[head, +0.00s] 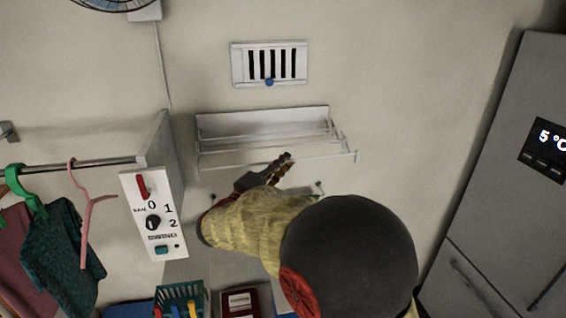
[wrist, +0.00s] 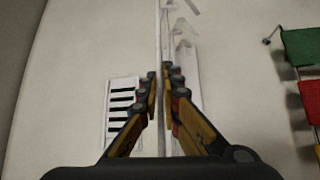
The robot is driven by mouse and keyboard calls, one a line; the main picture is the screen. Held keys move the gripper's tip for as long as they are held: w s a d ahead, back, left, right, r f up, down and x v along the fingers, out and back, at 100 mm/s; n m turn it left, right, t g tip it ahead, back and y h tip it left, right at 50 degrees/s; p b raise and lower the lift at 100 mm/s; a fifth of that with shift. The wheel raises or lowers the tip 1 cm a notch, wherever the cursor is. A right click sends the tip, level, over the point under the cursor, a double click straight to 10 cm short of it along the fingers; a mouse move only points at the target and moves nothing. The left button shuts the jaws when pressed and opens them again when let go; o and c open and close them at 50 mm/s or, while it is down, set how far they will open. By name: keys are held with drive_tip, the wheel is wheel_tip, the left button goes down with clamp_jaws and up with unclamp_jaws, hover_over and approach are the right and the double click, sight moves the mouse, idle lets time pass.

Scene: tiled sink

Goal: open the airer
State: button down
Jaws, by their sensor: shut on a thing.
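The airer (head: 225,121) is a white rack with thin rails, mounted on the wall in the head view. Its front rail stands a little way out from the white back panel. My gripper (head: 284,163) is at the front rail, right of its middle. In the wrist view, my gripper (wrist: 160,82) has its two fingers on either side of the thin white front rail (wrist: 157,30) and is shut on it. The white back panel of the airer (wrist: 186,62) shows just to the right of the fingers. My forearm hides the wall below the airer in the head view.
A white vent (head: 238,66) with a blue knob is above the airer. A switch panel (head: 170,245) and clothes on hangers (head: 60,245) are at left. A grey fridge (head: 510,100) is at right. The wall between airer and fridge is bare.

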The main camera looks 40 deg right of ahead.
drive_tip(key=shift+s+a+f, duration=0.1)
idle(0.7)
drive_tip(key=s+a+b, duration=0.5)
drive_tip(key=s+b, duration=0.1)
drive_tip(key=s, duration=0.2)
drive_tip(key=shift+s, duration=0.2)
drive_tip(key=c, duration=2)
unclamp_jaws()
drive_tip(key=v, duration=1.2)
